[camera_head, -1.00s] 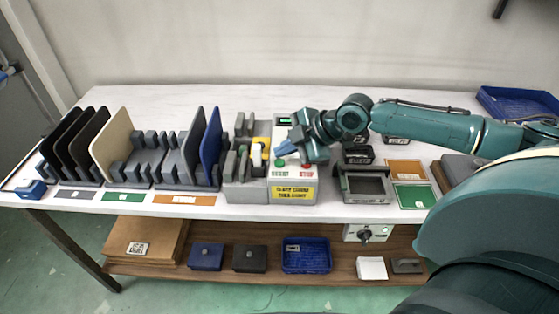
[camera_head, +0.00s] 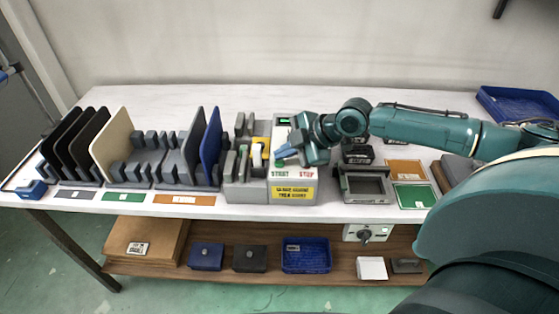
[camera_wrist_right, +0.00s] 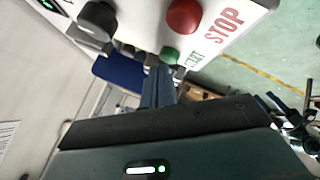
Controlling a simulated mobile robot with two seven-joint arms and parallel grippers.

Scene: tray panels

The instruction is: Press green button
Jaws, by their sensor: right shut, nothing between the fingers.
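The green button (camera_head: 280,163) sits above the START label on the white-topped control box. It also shows in the right wrist view (camera_wrist_right: 169,54), just beyond my fingertips. My right gripper (camera_head: 284,154) is shut and empty, its blue fingers pointing down and left right over the green button. In the right wrist view the shut fingers (camera_wrist_right: 160,75) end close to the button; I cannot tell whether they touch. The red STOP button (camera_wrist_right: 184,16) stands beside it in the wrist view and is hidden behind my gripper in the head view. My left gripper is out of view.
A yellow-and-grey fixture (camera_head: 257,155) stands directly left of the buttons. Racks with a blue panel (camera_head: 211,148) and a cream panel (camera_head: 110,143) are further left. A grey frame (camera_head: 366,187) and a green-marked plate (camera_head: 414,196) lie to the right.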

